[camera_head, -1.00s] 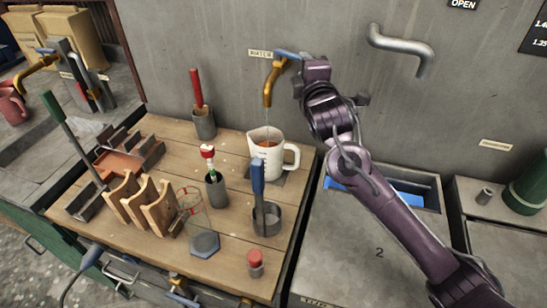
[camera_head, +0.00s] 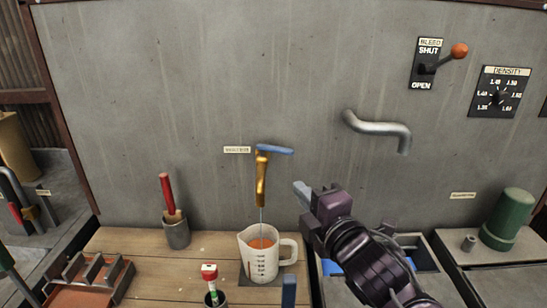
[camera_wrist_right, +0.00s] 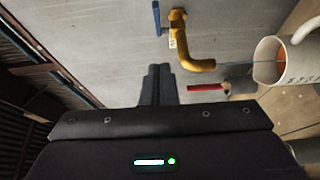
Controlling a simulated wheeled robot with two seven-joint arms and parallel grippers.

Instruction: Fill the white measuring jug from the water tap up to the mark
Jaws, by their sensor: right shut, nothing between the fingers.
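The white measuring jug (camera_head: 262,268) stands upright on a plate on the wooden bench, its handle to the right. An orange-looking patch shows inside it. The brass water tap (camera_head: 261,180) with a blue lever (camera_head: 274,150) is on the wall above, and a thin stream falls from its spout into the jug. The tap (camera_wrist_right: 190,50) and part of the jug (camera_wrist_right: 283,60) also show in the right wrist view. My right gripper (camera_head: 303,190) is shut and empty, right of the tap and apart from it. My left gripper is not in view.
A red-handled tool in a grey cup (camera_head: 177,232) stands left of the jug. A bent grey pipe (camera_head: 378,128) juts from the wall at right, below a lever panel (camera_head: 427,63). A green cylinder (camera_head: 507,220) stands far right.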

